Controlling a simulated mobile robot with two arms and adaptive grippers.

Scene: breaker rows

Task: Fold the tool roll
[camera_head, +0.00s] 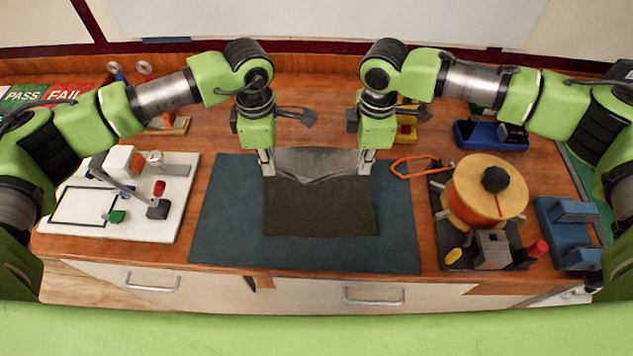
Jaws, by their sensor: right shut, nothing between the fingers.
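The tool roll (320,208) is a dark olive-brown cloth lying on a blue-grey mat (226,215). Its far part is a lighter grey (318,160), with a wavy, wrinkled edge where the two shades meet. My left gripper (267,168) points down at the cloth's left edge, near that line. Its fingers look close together, but I cannot tell whether cloth is between them. My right gripper (365,168) points down at the cloth's right edge at about the same depth. It is shut and empty. The fingertips hide small parts of the cloth's edges.
A white board with small parts (168,218) stands left of the mat. Right of it are a wooden spool with orange winding (487,190) on a dark base, an orange loop (413,161) and a blue fixture (568,228). The mat is clear around the cloth.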

